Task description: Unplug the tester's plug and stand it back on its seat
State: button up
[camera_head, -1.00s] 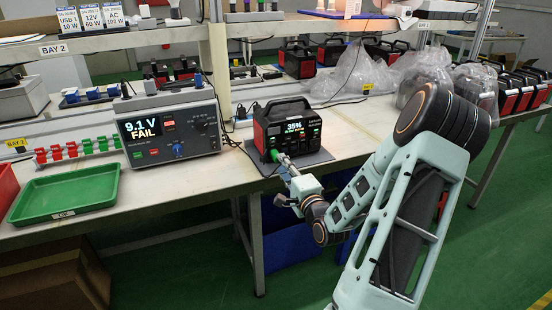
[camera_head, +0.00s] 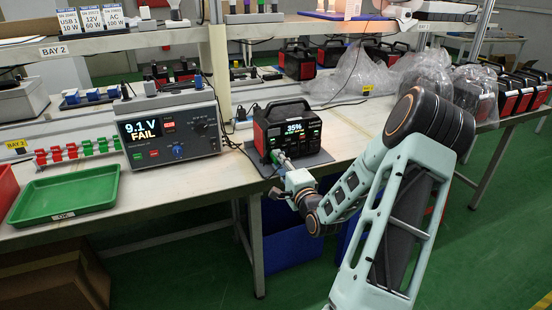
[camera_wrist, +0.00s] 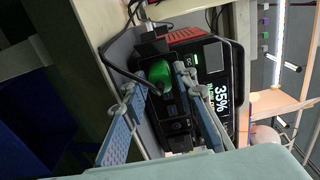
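The tester (camera_head: 172,132) is a grey box on the bench at left, its screen reading 9.1 V FAIL. A black and red power station (camera_head: 287,128), reading 35%, stands on a grey mat to its right. The green plug (camera_head: 274,156) sits in the lower left of the power station's front, with a dark cable; it also shows in the wrist view (camera_wrist: 160,72). My gripper (camera_wrist: 155,79) is open in front of it. The plug appears between the fingertips, near the right finger, with a gap at the left. I cannot make out the plug's seat.
A green tray (camera_head: 66,194) lies at the bench's left front. A blue plug (camera_head: 198,82) stands on top of the tester. Cables run between tester and power station. Plastic-wrapped units (camera_head: 425,75) lie behind my arm. A shelf (camera_head: 250,28) spans above the bench.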

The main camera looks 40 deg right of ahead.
jog(key=shift+c, duration=0.6)
grip_shut()
jog(key=shift+s, duration=0.15)
jog(key=shift+p+v, duration=0.3)
jog(key=shift+v, duration=1.65)
